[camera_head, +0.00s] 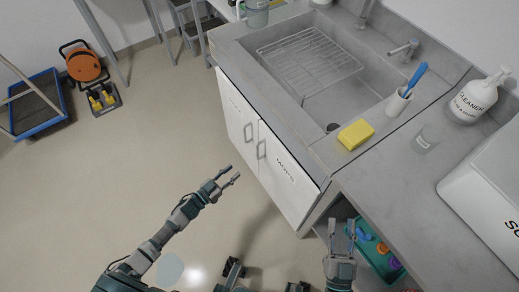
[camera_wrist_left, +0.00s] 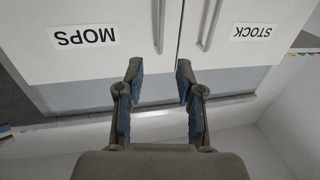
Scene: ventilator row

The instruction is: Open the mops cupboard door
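The mops cupboard door (camera_head: 287,178) is the right one of two white doors under the sink, and it looks shut. Its label reads MOPS, and its grey bar handle (camera_head: 262,149) is near the seam between the doors. In the left wrist view the mops door (camera_wrist_left: 90,62) is upside down on the left, with its handle (camera_wrist_left: 160,25) at the top. My left gripper (camera_head: 232,174) is open and empty, in front of the doors and apart from the handle; its fingers also show in the wrist view (camera_wrist_left: 158,66). My right gripper (camera_head: 342,226) is open and empty near the counter's front edge.
The STOCK door (camera_wrist_left: 250,60) with its own handle (camera_wrist_left: 210,25) adjoins the mops door. A teal crate (camera_head: 372,256) stands under the right counter. A yellow sponge (camera_head: 355,134) lies by the sink.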

